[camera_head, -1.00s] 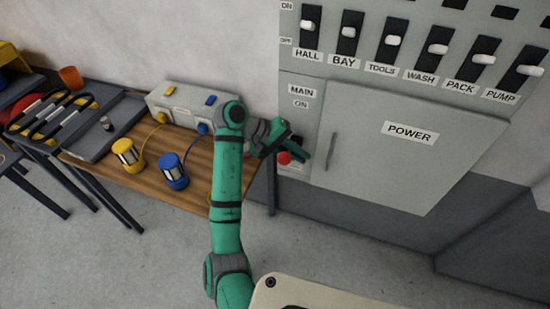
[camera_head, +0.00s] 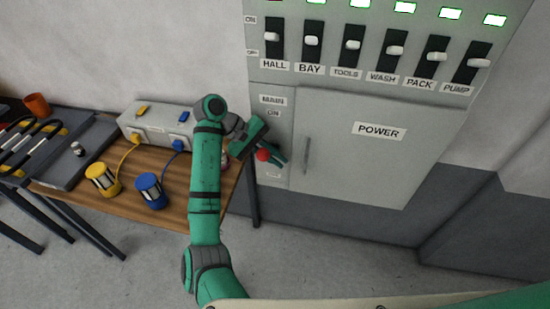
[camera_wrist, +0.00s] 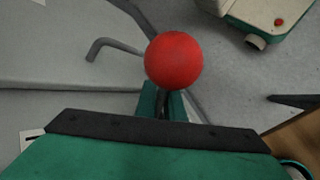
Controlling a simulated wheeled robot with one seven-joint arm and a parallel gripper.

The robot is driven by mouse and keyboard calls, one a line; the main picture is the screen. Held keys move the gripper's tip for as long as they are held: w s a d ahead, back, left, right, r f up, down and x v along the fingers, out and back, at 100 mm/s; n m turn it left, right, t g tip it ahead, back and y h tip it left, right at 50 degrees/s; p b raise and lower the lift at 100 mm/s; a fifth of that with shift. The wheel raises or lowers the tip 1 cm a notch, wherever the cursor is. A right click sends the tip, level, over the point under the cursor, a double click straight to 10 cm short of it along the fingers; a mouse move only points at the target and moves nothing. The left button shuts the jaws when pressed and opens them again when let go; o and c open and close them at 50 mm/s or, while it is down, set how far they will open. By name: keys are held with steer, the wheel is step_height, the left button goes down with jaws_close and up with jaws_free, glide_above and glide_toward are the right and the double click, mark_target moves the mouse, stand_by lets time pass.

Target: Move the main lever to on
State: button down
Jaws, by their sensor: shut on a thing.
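The main lever has a red ball knob (camera_head: 263,155) and sits on the lower left of the grey panel, below the MAIN label (camera_head: 271,100) and the ON label (camera_head: 273,114). The knob is clearly below ON. In the wrist view the red knob (camera_wrist: 173,61) stands just beyond my gripper's fingers. My gripper (camera_head: 268,149) is at the lever, shut on it close behind the knob. The fingers hide most of the shaft, and the lower plate is partly covered.
The closed POWER door (camera_head: 378,150) with its bar handle (camera_head: 306,155) is right of the lever. A row of labelled switches (camera_head: 353,45) is above, with one red light and several green. A wooden table (camera_head: 128,194) with yellow and blue lanterns stands left.

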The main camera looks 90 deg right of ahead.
mark_target(268, 152)
steer(key=shift+r, duration=0.15)
steer(key=c, duration=2.2)
jaws_free()
steer(key=shift+o, duration=0.2)
steer(key=shift+w, duration=0.1)
steer(key=v, duration=1)
steer(key=shift+w+r, duration=0.15)
steer(key=shift+r, duration=0.15)
